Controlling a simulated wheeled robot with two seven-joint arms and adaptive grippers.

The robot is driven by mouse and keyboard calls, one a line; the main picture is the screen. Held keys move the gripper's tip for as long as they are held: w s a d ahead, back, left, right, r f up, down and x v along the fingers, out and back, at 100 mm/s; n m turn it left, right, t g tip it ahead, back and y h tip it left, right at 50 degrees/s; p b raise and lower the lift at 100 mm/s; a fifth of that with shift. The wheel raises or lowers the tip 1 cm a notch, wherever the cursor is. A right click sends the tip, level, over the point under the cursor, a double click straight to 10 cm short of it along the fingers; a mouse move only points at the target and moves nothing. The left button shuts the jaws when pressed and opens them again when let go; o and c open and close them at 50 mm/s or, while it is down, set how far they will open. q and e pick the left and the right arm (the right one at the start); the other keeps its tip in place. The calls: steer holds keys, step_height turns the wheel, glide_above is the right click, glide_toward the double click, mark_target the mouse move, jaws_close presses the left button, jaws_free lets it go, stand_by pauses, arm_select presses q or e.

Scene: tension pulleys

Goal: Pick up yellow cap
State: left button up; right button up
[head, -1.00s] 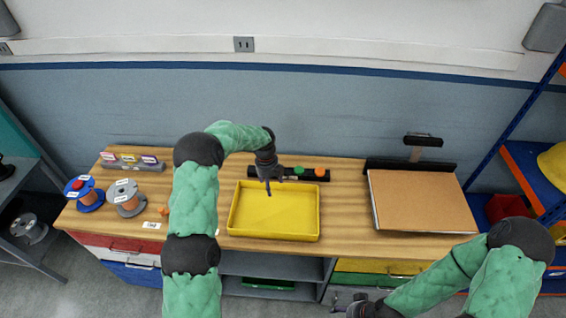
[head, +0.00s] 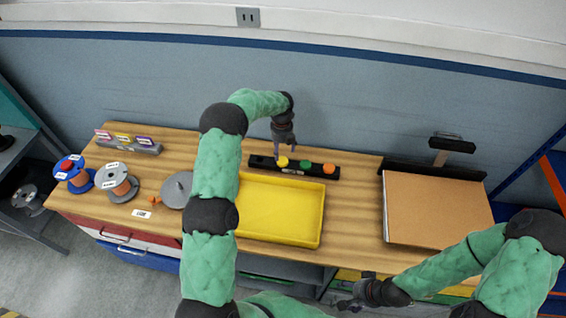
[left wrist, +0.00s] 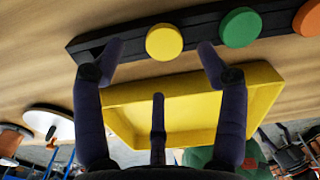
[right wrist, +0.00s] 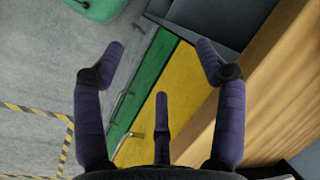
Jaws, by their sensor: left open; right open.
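The yellow cap (head: 283,161) sits on a black bar-shaped holder (head: 262,161) behind the yellow tray, at the left of a green cap (head: 305,166) and an orange cap (head: 329,169). My left gripper (head: 282,150) is open right by the yellow cap. In the left wrist view the round yellow cap (left wrist: 164,42) lies between and just beyond the spread fingers of my left gripper (left wrist: 158,55), with no visible contact. My right gripper (head: 352,301) is open in front of the bench. The right wrist view shows it empty (right wrist: 162,65), above the floor and drawer fronts.
A yellow tray (head: 300,238) stands in front of the holder. Labelled spools (head: 116,180) and a grey disc (head: 177,190) are at the left. A brown board (head: 438,208) with a black back edge lies at the right. Bare wood lies between tray and board.

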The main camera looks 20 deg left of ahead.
mark_target(283, 160)
arm_select(q)
step_height(283, 160, down, 6)
steer(key=shift+d+r+b, duration=0.1)
steer(key=shift+d+b, duration=0.05)
steer(key=shift+b, duration=0.25)
steer(key=c, duration=0.9)
